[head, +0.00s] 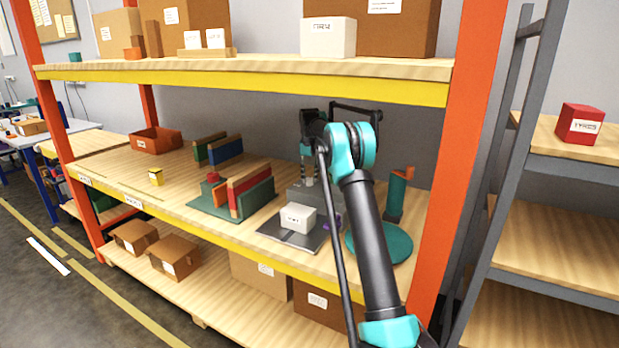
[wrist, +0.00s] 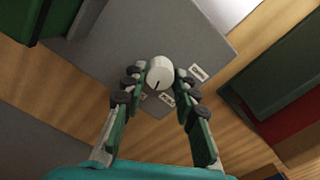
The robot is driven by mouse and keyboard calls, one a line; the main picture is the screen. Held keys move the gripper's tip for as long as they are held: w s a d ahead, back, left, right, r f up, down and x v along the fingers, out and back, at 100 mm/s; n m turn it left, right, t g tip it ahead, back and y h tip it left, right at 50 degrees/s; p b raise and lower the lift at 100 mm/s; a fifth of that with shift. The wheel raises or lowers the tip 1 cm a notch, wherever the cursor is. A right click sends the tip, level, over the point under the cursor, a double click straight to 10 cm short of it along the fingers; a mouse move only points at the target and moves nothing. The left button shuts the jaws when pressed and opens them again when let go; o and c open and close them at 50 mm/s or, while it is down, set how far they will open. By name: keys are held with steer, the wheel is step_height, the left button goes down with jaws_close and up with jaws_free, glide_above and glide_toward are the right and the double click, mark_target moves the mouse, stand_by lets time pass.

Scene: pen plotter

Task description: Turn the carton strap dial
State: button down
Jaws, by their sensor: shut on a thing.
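The dial (wrist: 160,71) is a round off-white knob with a dark pointer line, in the middle of the wrist view. It sits on a grey panel (wrist: 140,32) that has several small white labels around the knob. The pointer line is on the lower part of the knob, toward the labels below. My gripper (wrist: 158,78) is shut on the dial, one finger on each side. In the head view my gripper (head: 307,172) reaches down over a grey box (head: 299,193) on the shelf. The dial is hidden there.
A white carton (head: 298,218) sits on a dark plate (head: 272,231) in front of the grey box. A teal disc (head: 392,250) and a teal post (head: 396,192) stand at right. A green rack (head: 206,204) with upright boards stands left. The yellow shelf beam (head: 250,88) runs above.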

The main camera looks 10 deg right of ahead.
mark_target(309, 178)
steer(key=shift+m, duration=1.7)
steer(key=c, duration=1.2)
jaws_free()
step_height(309, 178, up, 12)
steer(key=shift+r, duration=0.1)
